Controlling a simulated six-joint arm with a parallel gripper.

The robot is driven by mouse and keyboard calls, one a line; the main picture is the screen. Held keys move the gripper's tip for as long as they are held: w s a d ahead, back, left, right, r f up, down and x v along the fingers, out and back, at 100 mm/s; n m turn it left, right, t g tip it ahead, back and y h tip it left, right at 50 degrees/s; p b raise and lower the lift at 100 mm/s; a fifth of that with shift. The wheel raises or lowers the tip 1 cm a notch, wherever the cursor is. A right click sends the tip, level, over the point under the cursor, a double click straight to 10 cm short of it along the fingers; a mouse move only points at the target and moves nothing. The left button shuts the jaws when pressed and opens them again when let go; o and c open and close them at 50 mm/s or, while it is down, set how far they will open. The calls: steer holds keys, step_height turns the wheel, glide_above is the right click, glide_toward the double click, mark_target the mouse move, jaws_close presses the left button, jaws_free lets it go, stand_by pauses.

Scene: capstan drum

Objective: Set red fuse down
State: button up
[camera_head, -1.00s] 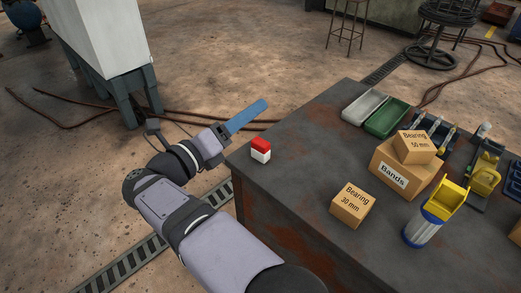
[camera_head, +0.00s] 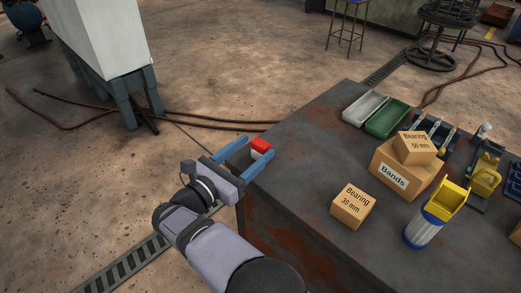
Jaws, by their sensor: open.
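The red fuse (camera_head: 260,145) is a small block with a red top and a white lower part. It stands upright on the left end of the dark workbench (camera_head: 310,190), near its edge. My gripper (camera_head: 255,149) is open, with its two blue fingers spread on either side of the fuse. The near finger hides part of the fuse's white lower half. I cannot tell whether either finger touches it.
A "Bearing 30 mm" box (camera_head: 352,206) stands to the right. The bench between is clear.

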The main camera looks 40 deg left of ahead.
steer(key=shift+w, duration=0.9)
steer(key=shift+w+r+p, duration=0.15)
steer(key=shift+w+p, duration=0.25)
steer(key=shift+w, duration=0.65)
steer(key=shift+w+r+p, duration=0.1)
steer(key=shift+w+p, duration=0.3)
steer(key=shift+w, duration=1.15)
steer(key=c, duration=1.2)
steer(key=shift+c, duration=0.2)
step_height(320, 180, up, 10)
step_height(320, 180, up, 21)
steer(key=p, duration=2)
glide_above(264, 141)
steer(key=w, duration=0.3)
steer(key=shift+s+a, duration=0.1)
steer(key=shift+a, duration=0.2)
